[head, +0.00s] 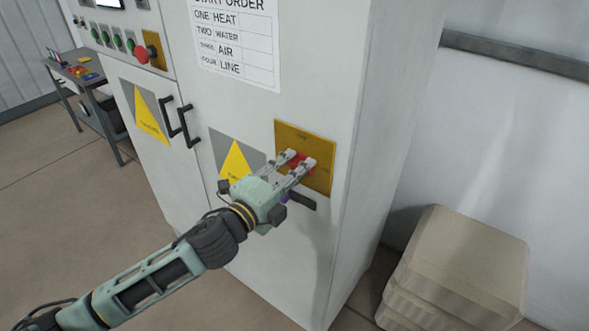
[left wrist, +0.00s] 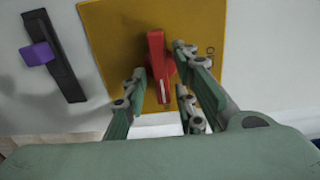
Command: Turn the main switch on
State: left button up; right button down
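The red main switch handle (head: 299,158) sits on a yellow plate (head: 319,181) low on the cabinet front. In the left wrist view the red handle (left wrist: 162,90) stands nearly vertical on the yellow plate (left wrist: 112,40). Lettering at the plate's right side is partly covered by a finger. My left gripper (head: 301,161) is at the plate. In the left wrist view its fingers (left wrist: 160,61) stand on either side of the handle, with a gap to the left finger. Contact on the right side is unclear. My right gripper is not in view.
A black slot with a purple slider (left wrist: 38,54) is beside the plate. The cabinet (head: 310,70) carries black door handles (head: 183,125), a red knob (head: 142,54) and a start-order sign (head: 236,45). Tan blocks (head: 458,265) stand at right; a small table (head: 85,82) stands at left.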

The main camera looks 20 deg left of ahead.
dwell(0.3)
pick_arm(q)
jog(key=v, duration=1.2)
jog(key=shift+r, duration=0.1)
dwell(0.3)
